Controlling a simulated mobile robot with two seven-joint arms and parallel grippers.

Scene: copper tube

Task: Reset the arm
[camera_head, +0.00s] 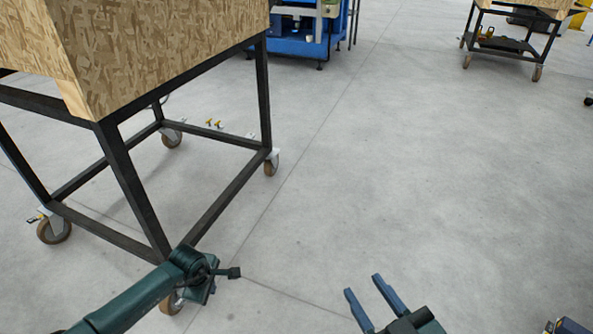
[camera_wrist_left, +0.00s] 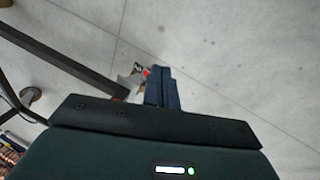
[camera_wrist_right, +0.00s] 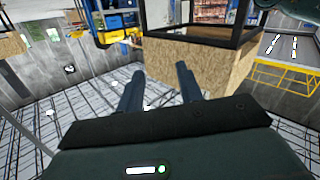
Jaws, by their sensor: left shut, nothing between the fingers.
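My left arm comes in from the left in the head view, and its gripper (camera_head: 236,272) is in front of the near corner leg of the wheeled table. In the left wrist view its two blue fingers (camera_wrist_left: 161,88) are pressed together with nothing between them. My right gripper (camera_head: 362,296) is at the bottom of the head view, over bare floor. Its two fingers stand apart and empty, and the gap also shows in the right wrist view (camera_wrist_right: 158,88). No copper tube is visible in any view.
A wheeled table with a chipboard box top (camera_head: 170,45) and black frame stands at the left, close to my left gripper. A blue machine (camera_head: 300,40) and another wheeled cart (camera_head: 510,45) stand further back. Grey floor (camera_head: 400,150) in the middle and right is open.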

